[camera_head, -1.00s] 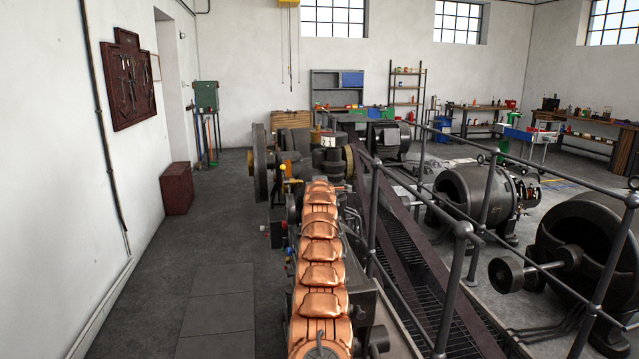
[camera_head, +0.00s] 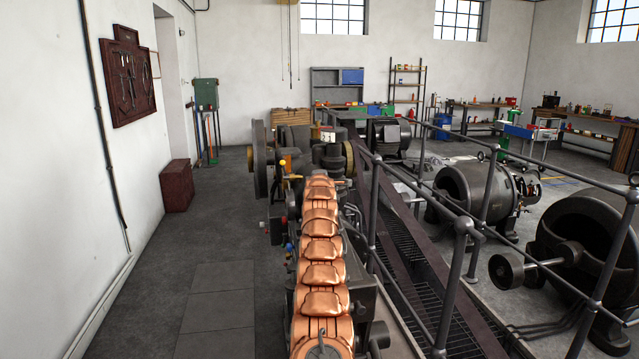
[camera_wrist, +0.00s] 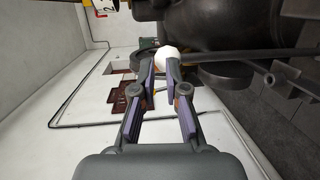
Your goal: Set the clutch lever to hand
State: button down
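In the wrist view a white ball knob (camera_wrist: 165,57) sits right at the fingertips of my gripper (camera_wrist: 167,68). A dark rod runs right from beside the knob. It looks like a lever, but I see no label saying whether it is the clutch lever. The two fingers with purple pads lean close together, and one tip overlaps the knob. I cannot tell whether they press on it or stand just short of it. In the head view my gripper cannot be made out, and the lever's setting is not readable.
A long machine with copper-coloured covers (camera_head: 322,248) fills the middle of the head view. A number sign (camera_head: 328,137) stands at its far end. Railings (camera_head: 464,226) and large dynamos (camera_head: 480,192) are on the right.

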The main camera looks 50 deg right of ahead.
jog(key=shift+w+a+b, duration=0.1)
jog(key=shift+a+b, duration=0.15)
jog(key=shift+b, duration=0.2)
jog(key=r+b+v, duration=0.1)
jog(key=b+v, duration=1.2)
jog(key=b, duration=0.1)
jog(key=shift+s, duration=0.25)
jog(key=shift+a+r, duration=0.1)
jog(key=shift+r, duration=0.05)
dwell(0.7)
